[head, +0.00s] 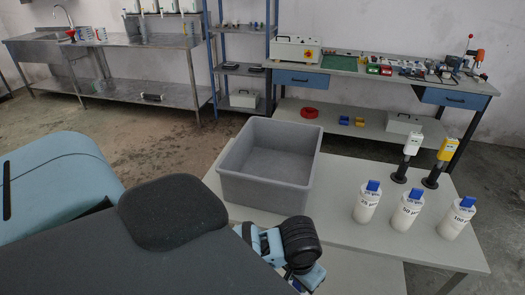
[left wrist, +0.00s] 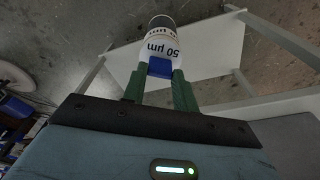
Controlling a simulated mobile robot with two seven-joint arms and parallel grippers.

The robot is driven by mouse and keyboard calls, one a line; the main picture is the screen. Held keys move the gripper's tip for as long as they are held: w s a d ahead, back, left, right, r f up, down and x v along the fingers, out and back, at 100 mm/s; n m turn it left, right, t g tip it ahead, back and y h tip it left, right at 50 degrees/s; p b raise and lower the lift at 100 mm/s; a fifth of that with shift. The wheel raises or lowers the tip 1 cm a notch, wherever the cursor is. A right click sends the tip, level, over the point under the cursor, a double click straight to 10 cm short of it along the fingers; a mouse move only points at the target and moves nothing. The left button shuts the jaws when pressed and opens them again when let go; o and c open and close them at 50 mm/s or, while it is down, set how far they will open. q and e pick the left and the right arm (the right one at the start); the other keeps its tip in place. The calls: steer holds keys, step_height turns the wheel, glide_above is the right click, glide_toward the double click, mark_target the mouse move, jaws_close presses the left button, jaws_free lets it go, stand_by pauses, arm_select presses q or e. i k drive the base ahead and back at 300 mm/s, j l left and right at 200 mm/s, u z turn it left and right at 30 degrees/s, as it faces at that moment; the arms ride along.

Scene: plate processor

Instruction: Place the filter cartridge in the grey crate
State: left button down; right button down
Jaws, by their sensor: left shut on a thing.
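In the left wrist view my left gripper (left wrist: 158,75) is shut on the blue tab of a white filter cartridge (left wrist: 161,45) marked "50 µm". The cartridge points away from the gripper, and its far end looks dark. In the head view the grey crate (head: 255,188) stands on the near table, open at the top and looking empty. Three similar white cartridges with blue tabs stand upright to its right: one at left (head: 367,203), one in the middle (head: 407,210), one at right (head: 457,220). The left gripper's fingers and held cartridge do not show in the head view. My right gripper is not in view.
The near table (head: 335,222) has clear space between the crate and the cartridges. Two dark stands, with a white device (head: 411,146) and a yellow device (head: 447,150), stand behind the cartridges. A workbench (head: 390,75) and a steel sink counter (head: 125,42) are farther back.

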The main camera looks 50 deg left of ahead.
mark_target(274, 176)
steer(key=k+j, duration=0.1)
steer(key=j, duration=0.25)
steer(key=k+j, duration=0.1)
steer(key=j, duration=0.3)
steer(key=k+j, duration=0.1)
steer(key=j, duration=0.25)
steer(key=k+j, duration=0.1)
steer(key=j, duration=0.25)
